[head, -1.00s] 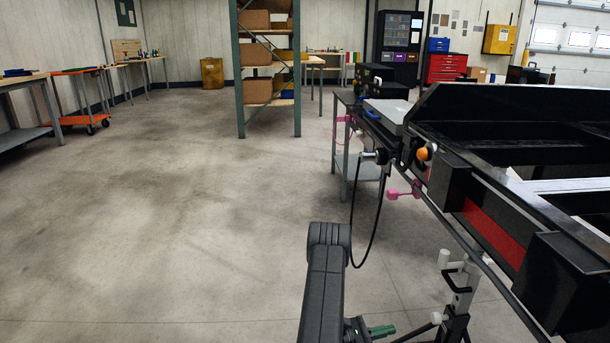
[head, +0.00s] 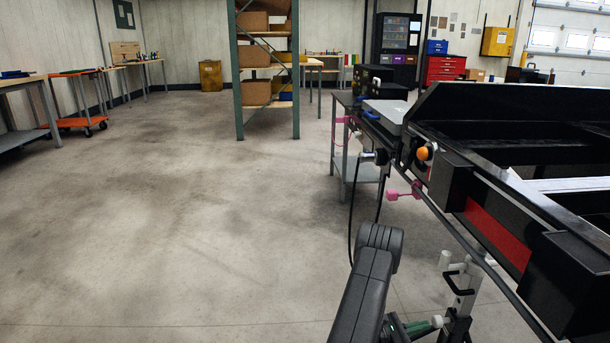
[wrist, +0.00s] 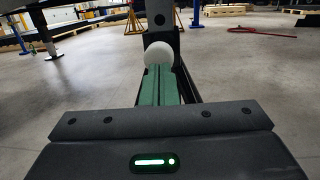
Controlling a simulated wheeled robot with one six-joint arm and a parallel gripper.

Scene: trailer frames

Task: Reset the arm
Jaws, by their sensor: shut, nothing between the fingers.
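My arm (head: 368,285) rises from the bottom edge of the head view, left of the trailer frame. My gripper (wrist: 160,75) shows in the wrist view with its green fingers together and nothing between them. Its green fingers also show low in the head view (head: 418,326), partly hidden behind my arm. A white rounded piece (wrist: 159,54) on a dark upright appears just beyond the fingertips in the wrist view. I cannot tell whether they touch.
The black trailer frame (head: 490,190) fills the right side, with a jack stand (head: 457,300) below, close to my gripper. A black cable hangs beside my arm. A grey table (head: 345,150) stands behind. A shelf rack (head: 268,60) is farther back. Open floor (head: 190,220) lies left.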

